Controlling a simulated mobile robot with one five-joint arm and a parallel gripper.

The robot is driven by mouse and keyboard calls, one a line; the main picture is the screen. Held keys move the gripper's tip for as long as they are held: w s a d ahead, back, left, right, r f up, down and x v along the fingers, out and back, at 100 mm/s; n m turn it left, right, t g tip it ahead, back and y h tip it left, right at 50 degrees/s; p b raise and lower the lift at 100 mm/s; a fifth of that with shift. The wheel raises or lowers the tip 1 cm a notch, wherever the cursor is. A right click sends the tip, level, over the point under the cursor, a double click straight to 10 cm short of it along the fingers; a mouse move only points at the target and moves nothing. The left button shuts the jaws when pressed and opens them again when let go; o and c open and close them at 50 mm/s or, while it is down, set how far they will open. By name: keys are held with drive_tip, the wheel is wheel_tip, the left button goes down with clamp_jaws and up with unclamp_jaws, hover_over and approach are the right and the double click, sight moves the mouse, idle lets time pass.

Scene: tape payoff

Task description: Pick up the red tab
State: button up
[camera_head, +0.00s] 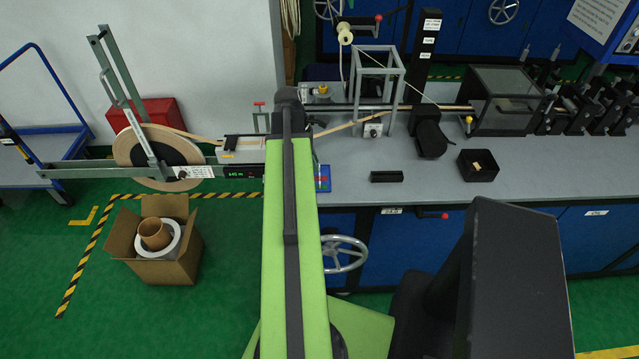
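A small red piece (259,103) tops a thin grey frame on the bench, just left of the far end of my arm. It is the likeliest red tab, but it is too small to be sure. My green and black arm reaches up the middle of the view over the bench. Its dark far end is beside the red piece, apart from it in the picture. My gripper's fingers do not show; the arm hides part of the bench behind it.
A tape reel (128,150) hangs on a grey frame at left, its tape running right onto the grey bench (350,182). A red box (140,114) stands behind it. A cardboard box (125,245) is on the floor. A black tray (478,172) and black block (386,177) lie on the bench.

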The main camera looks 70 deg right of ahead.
sight(322, 179)
drive_tip(key=b+x, duration=0.5)
drive_tip(key=shift+s+d+f, duration=0.1)
drive_tip(key=shift+d+f, duration=0.05)
clamp_jaws()
